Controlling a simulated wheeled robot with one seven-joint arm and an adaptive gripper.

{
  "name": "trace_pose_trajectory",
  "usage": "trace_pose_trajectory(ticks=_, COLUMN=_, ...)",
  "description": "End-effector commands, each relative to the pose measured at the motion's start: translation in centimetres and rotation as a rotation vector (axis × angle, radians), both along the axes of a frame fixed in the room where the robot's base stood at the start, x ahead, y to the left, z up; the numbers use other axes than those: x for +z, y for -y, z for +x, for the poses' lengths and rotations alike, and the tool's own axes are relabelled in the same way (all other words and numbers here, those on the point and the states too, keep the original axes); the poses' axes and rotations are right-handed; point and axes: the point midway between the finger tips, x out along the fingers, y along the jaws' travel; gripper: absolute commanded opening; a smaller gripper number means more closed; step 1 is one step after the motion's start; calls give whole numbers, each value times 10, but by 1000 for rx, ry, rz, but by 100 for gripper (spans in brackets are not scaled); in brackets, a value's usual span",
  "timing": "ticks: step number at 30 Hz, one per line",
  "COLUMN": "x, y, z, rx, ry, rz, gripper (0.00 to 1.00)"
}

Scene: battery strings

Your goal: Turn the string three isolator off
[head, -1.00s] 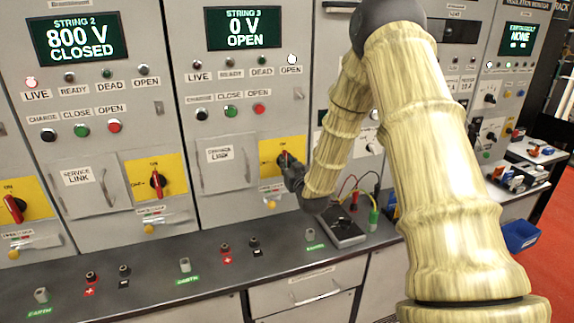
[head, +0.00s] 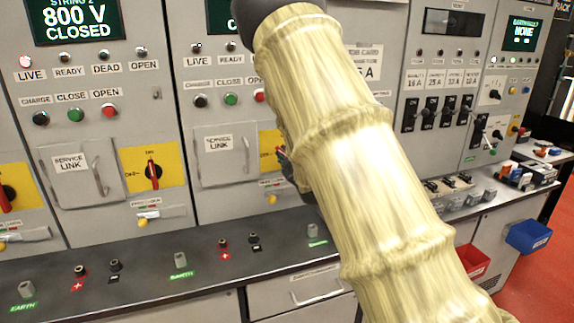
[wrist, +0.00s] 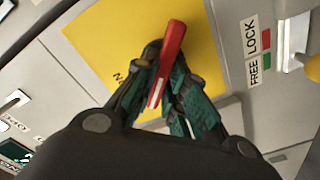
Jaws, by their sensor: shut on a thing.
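The string three isolator is a red handle (wrist: 173,42) on a yellow plate (wrist: 105,45) in the wrist view. My gripper (wrist: 168,68) is shut on the handle, one dark-green padded finger on each side. The handle runs roughly parallel to the FREE LOCK lettering, slightly tilted. Lettering on the plate is partly hidden by a finger. In the head view, the yellow plate (head: 267,144) shows left of my arm, which hides most of the handle and gripper. The string 3 display (head: 233,14) is mostly hidden.
The string 2 isolator (head: 152,171) stands upright to the left. A service link door (head: 222,165) with a handle is just left of the string three plate. A lock tab (head: 272,192) sits below it. The bench ledge (head: 205,235) carries several terminals.

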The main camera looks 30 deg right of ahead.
Motion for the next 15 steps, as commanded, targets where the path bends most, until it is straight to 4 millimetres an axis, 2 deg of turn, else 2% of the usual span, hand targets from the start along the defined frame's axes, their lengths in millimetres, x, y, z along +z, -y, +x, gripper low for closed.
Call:
trace_pose_trajectory(ticks=1, x=-6, y=-1, z=0, rx=1, ry=-11, rz=-46, gripper=0)
trace_pose_trajectory(ticks=15, x=-9, y=-3, z=1, rx=0, ry=-113, rz=-465, gripper=0)
